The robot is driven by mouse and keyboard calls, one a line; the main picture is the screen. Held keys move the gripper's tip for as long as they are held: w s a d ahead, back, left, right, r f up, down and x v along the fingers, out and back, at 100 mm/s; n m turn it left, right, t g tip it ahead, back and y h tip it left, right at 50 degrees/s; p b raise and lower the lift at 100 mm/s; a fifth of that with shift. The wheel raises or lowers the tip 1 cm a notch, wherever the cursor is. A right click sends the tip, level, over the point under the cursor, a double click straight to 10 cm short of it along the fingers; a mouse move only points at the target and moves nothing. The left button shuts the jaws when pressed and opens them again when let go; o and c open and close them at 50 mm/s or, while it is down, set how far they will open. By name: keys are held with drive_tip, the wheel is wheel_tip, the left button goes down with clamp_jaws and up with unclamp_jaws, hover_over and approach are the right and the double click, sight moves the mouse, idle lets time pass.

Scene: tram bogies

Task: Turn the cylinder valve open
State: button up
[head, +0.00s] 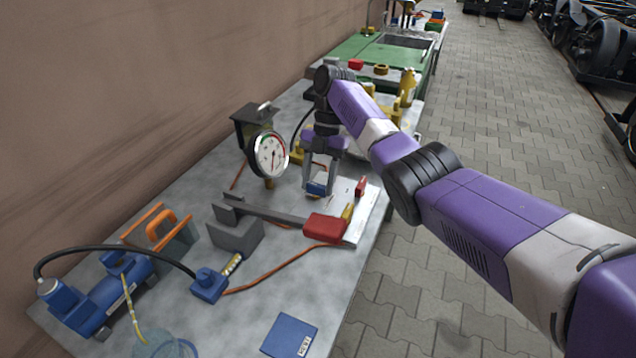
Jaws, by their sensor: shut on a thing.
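My gripper (320,182) points down over the grey workbench. Whether the block touches the plate I cannot tell. A blue cylinder-shaped unit (103,304) lies at the lower left of the bench. A black hose (110,247) runs from it to a small blue fitting (210,285). I cannot make out for certain which part is the cylinder valve.
A lever with a red grip (325,228) lies in front of my gripper, on a grey block (235,232). An orange-handled item (161,226) stands by the wall. A blue box (289,335) lies at the near edge. Yellow parts (407,86) stand behind.

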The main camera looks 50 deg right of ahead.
drive_tip(key=o, duration=1.4)
drive_tip(key=shift+c, duration=0.2)
drive_tip(key=p+v, duration=0.1)
drive_tip(key=v, duration=0.6)
drive_tip(key=shift+r, duration=0.35)
drive_tip(key=shift+d, duration=0.15)
